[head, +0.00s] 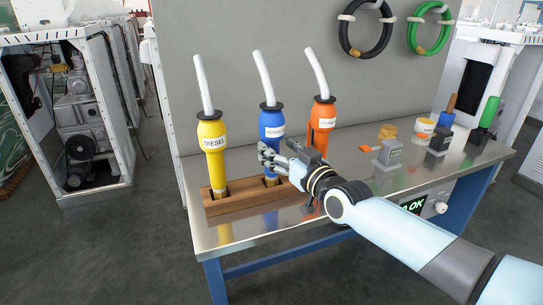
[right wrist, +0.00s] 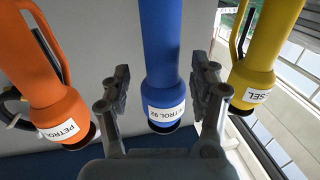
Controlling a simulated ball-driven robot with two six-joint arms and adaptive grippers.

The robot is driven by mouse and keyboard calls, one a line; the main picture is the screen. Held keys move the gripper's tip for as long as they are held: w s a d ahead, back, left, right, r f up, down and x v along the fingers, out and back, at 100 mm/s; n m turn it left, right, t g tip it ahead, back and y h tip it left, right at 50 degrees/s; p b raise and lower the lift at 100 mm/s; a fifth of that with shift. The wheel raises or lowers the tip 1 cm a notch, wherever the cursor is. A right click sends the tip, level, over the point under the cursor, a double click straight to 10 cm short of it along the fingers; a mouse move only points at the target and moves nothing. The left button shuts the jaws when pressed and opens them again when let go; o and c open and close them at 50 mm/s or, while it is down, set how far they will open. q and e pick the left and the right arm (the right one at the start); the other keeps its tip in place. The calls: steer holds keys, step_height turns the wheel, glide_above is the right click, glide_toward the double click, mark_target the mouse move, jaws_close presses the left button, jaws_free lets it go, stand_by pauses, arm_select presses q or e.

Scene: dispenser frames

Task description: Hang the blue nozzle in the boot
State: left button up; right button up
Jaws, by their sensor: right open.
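The blue nozzle (head: 271,128), labelled PETROL 92, stands upright in the wooden block (head: 228,206), with a white hose piece rising from its top. My right gripper (head: 272,160) is at the lower part of it in the head view, jaws open. In the right wrist view the blue nozzle (right wrist: 163,60) runs between the two spread fingers, with gaps visible on both sides. My forearm and hand hide the block's right end. I cannot tell which part is the boot. My left gripper is in neither view.
The yellow DIESEL nozzle (head: 212,145) stands left of the blue one, the orange nozzle (head: 321,120) right. Small cans and handled tools, including a green one (head: 489,112), stand on the metal bench's right. Hose coils (head: 365,32) hang on the back panel. An open dispenser frame (head: 75,110) is at left.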

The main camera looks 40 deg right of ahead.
steer(key=w, duration=0.1)
steer(key=w+b, duration=0.1)
steer(key=w, duration=0.1)
steer(key=shift+w+a+f, duration=0.1)
steer(key=shift+w+f, duration=0.05)
steer(key=shift+f, duration=0.05)
steer(key=shift+r, duration=0.15)
steer(key=shift+c, duration=0.5)
jaws_close()
steer(key=shift+r, duration=0.1)
